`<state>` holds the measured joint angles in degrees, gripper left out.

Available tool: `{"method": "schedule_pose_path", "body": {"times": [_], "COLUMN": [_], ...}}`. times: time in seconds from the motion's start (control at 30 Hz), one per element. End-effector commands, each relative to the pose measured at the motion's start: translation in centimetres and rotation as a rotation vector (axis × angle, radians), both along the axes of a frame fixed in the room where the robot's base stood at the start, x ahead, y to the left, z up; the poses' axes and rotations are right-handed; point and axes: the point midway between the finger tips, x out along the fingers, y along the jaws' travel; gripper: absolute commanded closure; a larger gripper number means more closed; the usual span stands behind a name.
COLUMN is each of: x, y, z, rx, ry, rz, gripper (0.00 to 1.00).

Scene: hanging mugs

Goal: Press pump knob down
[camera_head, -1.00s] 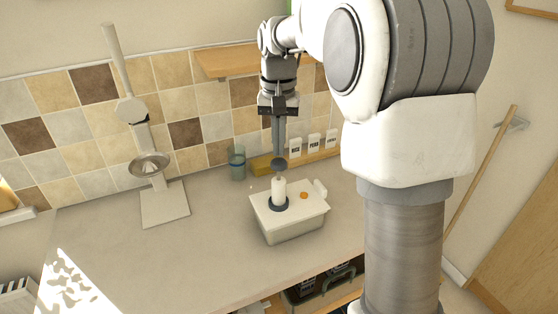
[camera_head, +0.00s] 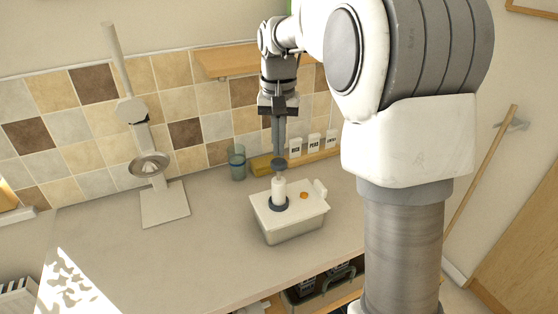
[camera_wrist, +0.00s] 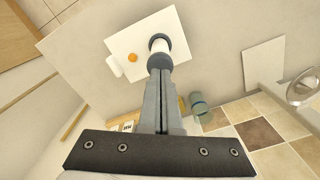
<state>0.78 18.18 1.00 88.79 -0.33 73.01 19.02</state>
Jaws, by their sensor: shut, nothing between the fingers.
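The pump stands on a white-lidded box on the counter. Its dark round knob (camera_head: 279,163) sits above a white pump body (camera_head: 278,191), with a dark ring at the base. My gripper (camera_head: 278,155) points straight down with its fingers shut and nothing between them. The fingertips are at the top of the knob and appear to touch it. In the wrist view, the shut fingers (camera_wrist: 159,72) end at the dark knob (camera_wrist: 160,62), which partly overlaps the white pump body (camera_wrist: 160,46).
The box lid (camera_head: 300,208) also carries an orange disc (camera_head: 304,195). A metal stand (camera_head: 165,205) is at left. The front counter is clear.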

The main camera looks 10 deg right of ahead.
Motion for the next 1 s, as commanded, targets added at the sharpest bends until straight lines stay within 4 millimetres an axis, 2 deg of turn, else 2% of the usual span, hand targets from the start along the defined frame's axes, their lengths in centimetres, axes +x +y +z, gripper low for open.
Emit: {"method": "schedule_pose_path", "body": {"times": [0.37,0.8,1.0], "x": [0.0,0.0,0.0], "y": [0.0,0.0,0.0], "z": [-4.0,-4.1,-2.8], "rx": [0.0,0.0,0.0], "ry": [0.002,0.001,0.001], "rz": [0.0,0.0,0.0], "gripper": [1.0,1.0,1.0]}}
